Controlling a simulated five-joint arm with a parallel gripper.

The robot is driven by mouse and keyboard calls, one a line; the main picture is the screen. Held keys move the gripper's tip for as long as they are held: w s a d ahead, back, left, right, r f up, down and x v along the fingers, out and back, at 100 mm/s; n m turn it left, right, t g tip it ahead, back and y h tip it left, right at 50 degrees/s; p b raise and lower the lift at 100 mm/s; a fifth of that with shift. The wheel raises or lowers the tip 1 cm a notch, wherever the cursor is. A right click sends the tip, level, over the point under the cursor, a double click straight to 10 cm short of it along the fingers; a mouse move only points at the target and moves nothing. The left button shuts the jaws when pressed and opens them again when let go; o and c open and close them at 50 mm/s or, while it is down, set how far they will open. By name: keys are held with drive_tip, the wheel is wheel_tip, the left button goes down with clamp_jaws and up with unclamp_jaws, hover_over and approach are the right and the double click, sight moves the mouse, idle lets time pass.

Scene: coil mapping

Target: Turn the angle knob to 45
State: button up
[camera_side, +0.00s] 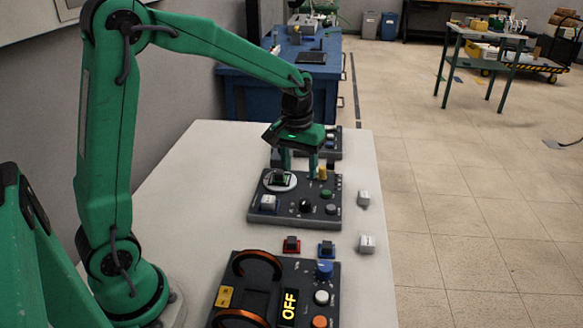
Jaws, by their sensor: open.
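My gripper (299,170) is above the far part of the dark middle control box (265,215). Its two green fingers point down and stand apart, with nothing seen between them. The left finger is near a white round dial (268,185) with a dark green piece on it. The right finger is near a yellow post (322,172). A black knob (306,207) and a small green knob (327,194) sit on the same box. I cannot read which knob is the angle knob. I cannot tell whether the fingers touch anything.
A nearer box (262,262) has orange coils, an "OFF" display (288,307) and a blue knob (324,269). Another box (333,143) stands behind my gripper.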

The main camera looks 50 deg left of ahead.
drive_tip(key=n, duration=0.1)
hover_over(305, 201)
drive_tip(key=shift+g, duration=0.4)
wheel_tip(305, 201, down, 4)
drive_tip(key=shift+f, duration=0.2)
drive_tip(key=shift+f, duration=0.1)
drive_tip(key=shift+f, duration=3.8)
drive_tip(key=shift+c, duration=0.4)
drive_tip(key=c, duration=0.9)
